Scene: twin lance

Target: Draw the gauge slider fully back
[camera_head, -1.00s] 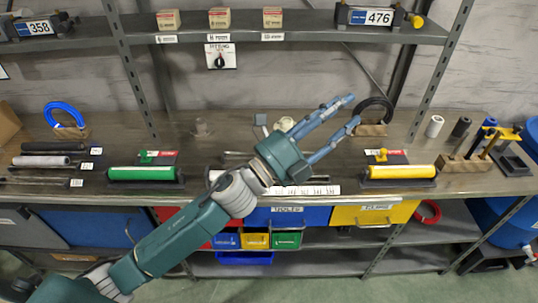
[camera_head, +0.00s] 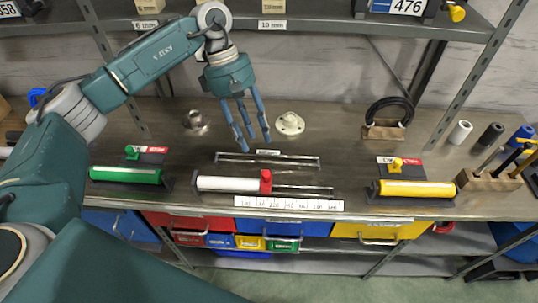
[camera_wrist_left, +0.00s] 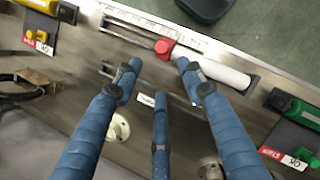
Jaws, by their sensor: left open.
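The gauge lies on the bench, with a red slider (camera_head: 266,182) on thin rails (camera_head: 305,190). A white cylinder (camera_head: 228,184) joins the slider's left side in the head view. A white printed scale strip (camera_head: 288,204) runs along the bench's front edge. My left gripper (camera_head: 252,142) is open and empty, fingers pointing down, above and behind the gauge. In the left wrist view, the red slider (camera_wrist_left: 165,48) shows beyond the spread fingers (camera_wrist_left: 158,74), apart from them. The white cylinder (camera_wrist_left: 221,71) is partly covered by a finger there. My right gripper is not in view.
A green cylinder (camera_head: 126,175) in a holder stands left of the gauge, a yellow one (camera_head: 415,189) right. A second thin rail (camera_head: 267,160) lies behind the gauge. A white flanged part (camera_head: 289,123) and a metal fitting (camera_head: 195,121) stand farther back. A shelf hangs above.

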